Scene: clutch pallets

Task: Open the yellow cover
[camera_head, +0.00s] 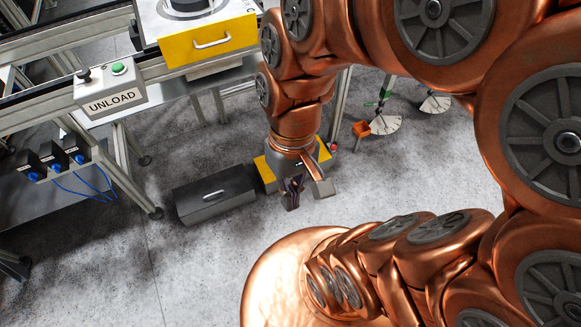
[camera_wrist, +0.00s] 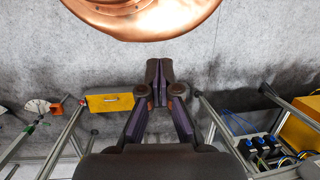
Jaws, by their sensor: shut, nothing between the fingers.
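A yellow panel with a pale bar handle (camera_head: 212,42) faces out at the top of the head view, below a grey machine top. Another yellow box or cover (camera_head: 265,173) is low near the floor, mostly hidden behind my wrist in the head view. The wrist view shows a yellow front with a small handle (camera_wrist: 108,102), left of my fingers. Part of a yellow surface (camera_wrist: 301,127) also shows at the right edge there. My gripper (camera_head: 292,192) points down, shut and empty, with its fingers together in the wrist view (camera_wrist: 159,84). I see no contact with a cover.
A black box with a handle (camera_head: 215,195) is on the floor left of my gripper. The UNLOAD control box (camera_head: 110,93) is on an aluminium frame at upper left. Blue-capped connectors (camera_head: 55,160) are below it. Dials (camera_head: 384,124) stand behind my arm. Front-left floor is clear.

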